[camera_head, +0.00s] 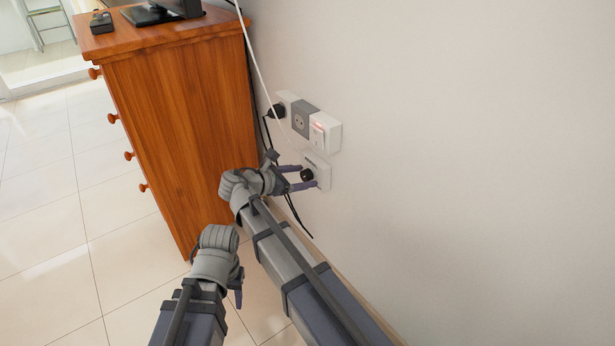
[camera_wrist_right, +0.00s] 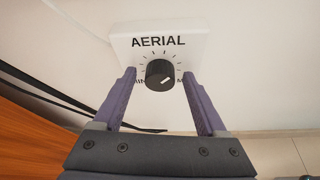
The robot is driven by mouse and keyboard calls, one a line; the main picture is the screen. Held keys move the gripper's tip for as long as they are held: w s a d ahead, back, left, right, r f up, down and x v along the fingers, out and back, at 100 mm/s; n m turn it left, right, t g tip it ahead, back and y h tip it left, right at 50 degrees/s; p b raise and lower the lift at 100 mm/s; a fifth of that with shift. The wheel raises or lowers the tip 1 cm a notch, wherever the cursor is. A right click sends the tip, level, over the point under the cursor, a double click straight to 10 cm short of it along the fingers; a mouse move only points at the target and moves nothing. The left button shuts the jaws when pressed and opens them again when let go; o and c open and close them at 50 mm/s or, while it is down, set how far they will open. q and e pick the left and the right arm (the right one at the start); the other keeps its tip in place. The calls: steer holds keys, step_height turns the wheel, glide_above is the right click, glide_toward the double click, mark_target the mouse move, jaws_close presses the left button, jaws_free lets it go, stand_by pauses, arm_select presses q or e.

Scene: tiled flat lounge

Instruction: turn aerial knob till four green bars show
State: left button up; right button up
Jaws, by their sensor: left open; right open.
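The black aerial knob (camera_wrist_right: 160,73) sits on a white wall plate (camera_wrist_right: 118,48) marked "AERIAL", with tick marks around it. A white pointer line shows on its face. In the right wrist view my right gripper (camera_wrist_right: 157,82) is open, one finger on each side of the knob with gaps between. In the head view the right gripper (camera_head: 301,178) reaches the knob (camera_head: 307,174) and plate (camera_head: 324,170) on the wall. My left gripper (camera_head: 237,288) is low, away from the wall, mostly hidden behind its own wrist. I see no green bars.
A white box (camera_head: 326,136) with a reddish glow, a grey socket (camera_head: 304,119) and a black plug (camera_head: 276,111) are above the plate. A wooden drawer chest (camera_head: 185,110) stands left, bearing a dark screen stand (camera_head: 148,15). Cables hang beside it. Tiled floor is clear at left.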

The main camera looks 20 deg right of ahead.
steer(key=shift+c, duration=0.3)
jaws_close()
steer(key=shift+s, duration=0.1)
stand_by(0.4)
steer(key=shift+s+f+m+t+b, duration=0.1)
steer(key=shift+m+t+b, duration=0.35)
steer(key=shift+m+t, duration=0.4)
steer(key=shift+m+t+b, duration=0.35)
steer(key=shift+m+b, duration=0.1)
steer(key=shift+m, duration=0.6)
steer(key=shift+o, duration=0.3)
jaws_free()
